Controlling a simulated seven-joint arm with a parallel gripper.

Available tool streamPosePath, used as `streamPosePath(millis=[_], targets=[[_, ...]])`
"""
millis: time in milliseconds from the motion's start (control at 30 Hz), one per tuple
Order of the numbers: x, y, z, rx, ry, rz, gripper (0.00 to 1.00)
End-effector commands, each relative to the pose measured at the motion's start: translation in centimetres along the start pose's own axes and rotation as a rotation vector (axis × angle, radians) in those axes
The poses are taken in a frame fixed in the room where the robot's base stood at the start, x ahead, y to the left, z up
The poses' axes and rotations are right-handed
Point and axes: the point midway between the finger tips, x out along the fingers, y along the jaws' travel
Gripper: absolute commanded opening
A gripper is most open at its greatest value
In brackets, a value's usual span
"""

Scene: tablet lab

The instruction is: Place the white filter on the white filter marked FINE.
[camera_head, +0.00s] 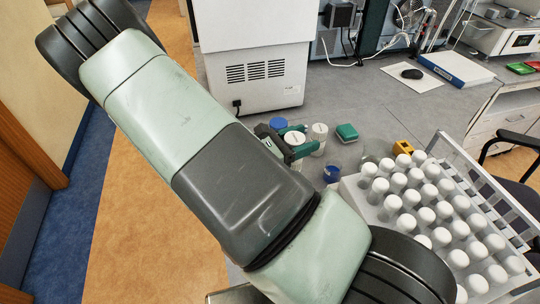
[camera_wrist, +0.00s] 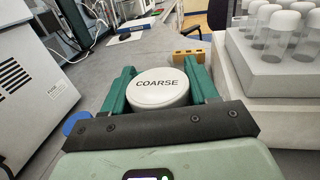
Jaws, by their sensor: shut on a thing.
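My gripper (camera_wrist: 164,74) is shut on a white round filter (camera_wrist: 158,90), with one green finger on each side of it. Its top reads COARSE in the wrist view. In the head view my gripper (camera_head: 309,139) is beyond my arm, with the held white filter (camera_head: 294,138) between the fingers. A second white cylinder (camera_head: 319,132) stands just right of the fingers; it has a small mark on top that I cannot read. I see no readable FINE marking in either view. Whether the held filter touches anything below is hidden.
A blue-lidded jar (camera_head: 279,123) stands close behind my gripper. A blue jar (camera_head: 332,173), a green box (camera_head: 346,132) and a yellow block (camera_head: 403,147) are nearby. A rack (camera_head: 354,190) of white-capped tubes fills the right.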

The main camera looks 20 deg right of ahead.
Motion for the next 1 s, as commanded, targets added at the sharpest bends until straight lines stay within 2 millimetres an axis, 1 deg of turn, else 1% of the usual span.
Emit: streamPosePath(millis=[33,200,333,400,500,567,600,800,900,1000], targets=[[-1.2,1.8,1.0,0.008,0.006,0.045,0.26],[-5.6,7.3,4.5,0.006,0.011,0.200,0.26],[-8.7,10.3,7.2,0.005,0.003,0.296,0.26],[-9.9,11.4,8.3,0.005,-0.002,0.331,0.26],[-11.1,12.3,9.4,0.004,-0.007,0.366,0.26],[-11.5,12.6,9.3,0.001,-0.010,0.377,0.26],[-11.7,12.7,8.9,-0.001,-0.012,0.381,0.26],[-11.6,12.8,5.2,-0.003,-0.013,0.383,0.26],[-11.7,12.8,4.0,0.000,-0.012,0.382,0.26],[-11.6,12.8,3.4,0.001,-0.012,0.382,0.26]])
